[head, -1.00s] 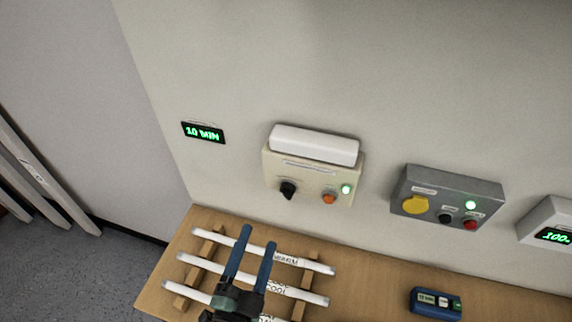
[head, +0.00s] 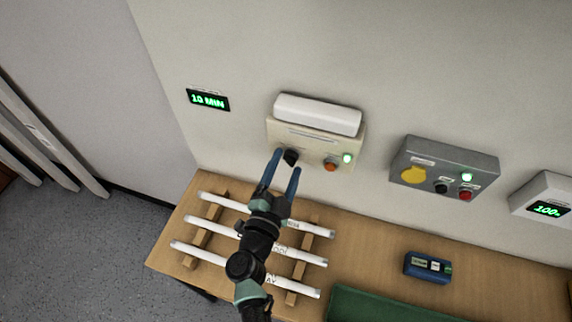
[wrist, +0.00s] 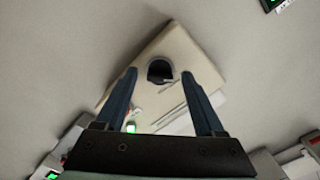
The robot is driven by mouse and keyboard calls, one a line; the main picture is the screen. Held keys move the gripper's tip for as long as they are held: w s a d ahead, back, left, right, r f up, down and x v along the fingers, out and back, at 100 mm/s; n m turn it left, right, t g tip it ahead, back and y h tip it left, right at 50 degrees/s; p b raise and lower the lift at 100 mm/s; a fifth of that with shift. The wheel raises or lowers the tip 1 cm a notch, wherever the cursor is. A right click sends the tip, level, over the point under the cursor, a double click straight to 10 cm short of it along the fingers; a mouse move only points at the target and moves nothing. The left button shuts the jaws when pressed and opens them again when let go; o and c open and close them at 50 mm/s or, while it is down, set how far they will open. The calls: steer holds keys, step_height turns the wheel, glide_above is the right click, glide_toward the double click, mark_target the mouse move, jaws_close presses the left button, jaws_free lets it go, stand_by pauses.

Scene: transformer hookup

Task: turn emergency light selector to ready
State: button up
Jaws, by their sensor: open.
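The emergency light unit (head: 311,138) is a cream box on the wall with a white lamp bar (head: 318,114) on top. Its black selector knob (head: 291,157) is at the lower left of the box face, with an orange button (head: 331,164) and a lit green lamp (head: 347,158) to its right. My gripper (head: 285,168) is open and empty, with its blue fingers pointing at the knob. In the wrist view the knob (wrist: 160,71) appears between the two fingertips (wrist: 161,76), apart from both. The knob's label cannot be read.
A wooden table (head: 355,238) below carries white tubes (head: 262,245) on wooden rails, a blue meter (head: 428,267) and a green mat (head: 385,305). A grey control box (head: 443,172) is on the wall to the right. A "10 MIN" display (head: 208,100) is on the left.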

steer(key=shift+w+d, duration=0.1)
steer(key=shift+w, duration=0.15)
jaws_close()
steer(key=shift+m, duration=0.3)
steer(key=shift+m+b, duration=0.8)
steer(key=shift+m, duration=2.8)
